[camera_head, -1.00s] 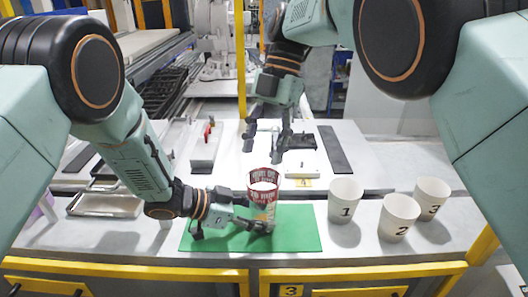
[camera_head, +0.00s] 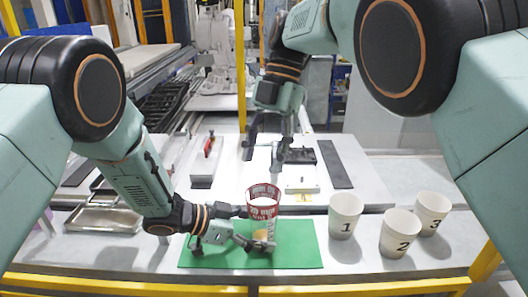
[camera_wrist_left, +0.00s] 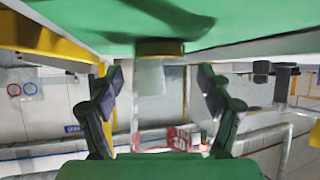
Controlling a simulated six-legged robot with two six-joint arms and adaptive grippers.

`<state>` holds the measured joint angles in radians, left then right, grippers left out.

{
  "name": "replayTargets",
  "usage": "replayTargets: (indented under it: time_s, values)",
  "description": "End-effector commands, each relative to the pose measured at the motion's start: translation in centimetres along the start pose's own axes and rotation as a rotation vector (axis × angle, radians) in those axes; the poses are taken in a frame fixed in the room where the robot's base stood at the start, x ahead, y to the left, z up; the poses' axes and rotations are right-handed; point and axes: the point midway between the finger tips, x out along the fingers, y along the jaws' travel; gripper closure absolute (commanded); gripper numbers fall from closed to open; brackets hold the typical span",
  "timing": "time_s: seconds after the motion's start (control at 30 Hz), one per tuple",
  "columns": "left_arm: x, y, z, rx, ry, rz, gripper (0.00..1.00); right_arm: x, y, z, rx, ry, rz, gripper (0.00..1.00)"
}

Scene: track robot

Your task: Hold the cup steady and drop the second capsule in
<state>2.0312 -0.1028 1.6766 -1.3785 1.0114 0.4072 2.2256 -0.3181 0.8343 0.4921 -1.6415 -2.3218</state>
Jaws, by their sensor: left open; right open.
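The cup (camera_head: 263,208), with a red and white printed upper part and a pale lower part with yellow at its base, stands upright on the green mat (camera_head: 300,245). In the left wrist view it appears upside down, its printed band (camera_wrist_left: 178,136) lying between my fingers. My left gripper (camera_head: 252,228) is open, its fingers on either side of the cup; contact cannot be told. My right gripper (camera_head: 264,152) is open above the cup. A small pale shape (camera_head: 275,164) shows below it; I cannot tell whether it is a capsule. The inside of the cup is unclear.
White cups numbered 1 (camera_head: 344,216), 2 (camera_head: 399,234) and 3 (camera_head: 432,213) stand to the right of the mat. A metal tray (camera_head: 103,218) lies at the left. A block with a red part (camera_head: 205,165) and a dark bar (camera_head: 335,165) lie farther back.

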Motion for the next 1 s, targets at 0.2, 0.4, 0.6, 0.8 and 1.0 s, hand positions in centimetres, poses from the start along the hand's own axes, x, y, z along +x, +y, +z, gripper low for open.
replayTargets:
  time_s: [0.2,0.4,0.6,0.8,1.0]
  values:
    - [-0.4,-0.1,0.0,-0.001,0.000,-0.002,0.22,0.0,0.0,0.0,0.000,0.000,0.000,0.48]
    - [-3.5,-0.2,-0.1,-0.002,0.003,-0.006,0.22,0.0,0.0,0.0,0.000,0.000,0.000,0.48]
    - [-7.5,-0.1,-0.1,-0.002,0.005,-0.005,0.22,0.0,0.0,0.0,0.000,0.000,0.000,0.48]
    - [-10.4,-0.1,-0.1,-0.001,0.003,-0.003,0.22,0.0,0.0,0.0,0.000,0.000,0.000,0.48]
    - [-11.8,0.0,0.0,0.000,0.002,-0.001,0.22,0.0,0.0,0.0,0.000,0.000,0.000,0.48]
